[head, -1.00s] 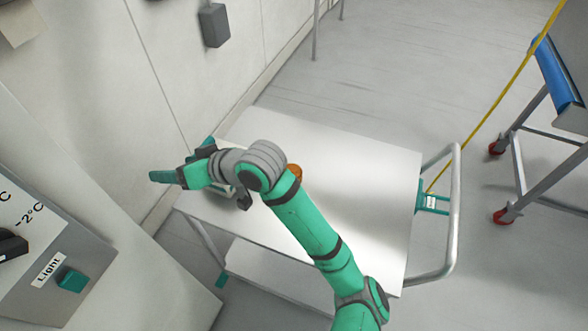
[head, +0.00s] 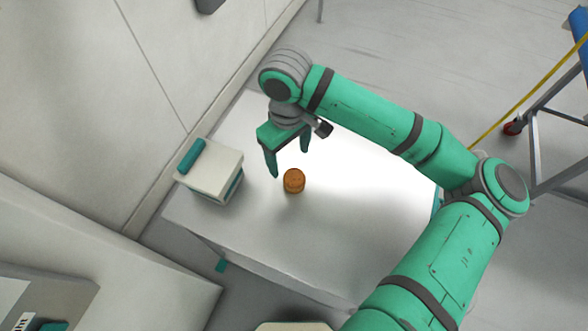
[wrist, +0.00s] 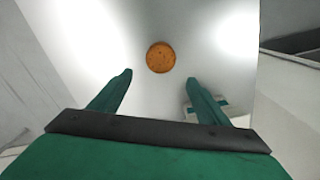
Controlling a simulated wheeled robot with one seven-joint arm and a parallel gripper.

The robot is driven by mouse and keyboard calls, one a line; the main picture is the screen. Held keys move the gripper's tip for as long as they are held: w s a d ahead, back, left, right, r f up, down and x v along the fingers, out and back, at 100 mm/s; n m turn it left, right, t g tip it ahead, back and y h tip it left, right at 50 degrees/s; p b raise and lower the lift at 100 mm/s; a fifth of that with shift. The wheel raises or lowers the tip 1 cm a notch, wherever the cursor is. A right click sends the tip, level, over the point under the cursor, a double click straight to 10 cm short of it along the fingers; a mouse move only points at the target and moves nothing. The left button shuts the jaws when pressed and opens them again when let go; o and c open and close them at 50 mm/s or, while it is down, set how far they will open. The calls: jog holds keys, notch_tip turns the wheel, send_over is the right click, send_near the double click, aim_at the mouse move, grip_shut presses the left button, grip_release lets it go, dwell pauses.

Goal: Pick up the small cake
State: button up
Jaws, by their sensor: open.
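The small cake (head: 293,181) is a round orange-brown piece standing on the white cart top (head: 250,240), near its middle. In the wrist view the cake (wrist: 161,57) shows as a speckled disc ahead of the fingertips, a little above centre. My gripper (head: 289,164) is open and empty, fingers pointing down, above the table and close to the cake. In the wrist view my gripper's two fingers (wrist: 161,82) are spread wide, with the cake lined up between them but beyond their tips. Nothing hides the cake.
A cream box with a teal handle (head: 214,172) stands on the cart to the left of the cake. A wall runs along the cart's left side. Bare cart surface surrounds the cake. A trolley (head: 560,130) stands at the far right.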

aim_at(294, 175)
jog(key=f, duration=0.3)
jog(key=s+f, duration=0.1)
jog(key=f, duration=0.1)
jog(key=shift+d+f, duration=0.15)
jog(key=shift+d, duration=0.25)
jog(key=shift+d+f, duration=0.2)
jog(key=shift+f, duration=2)
jog(key=c, duration=0.8)
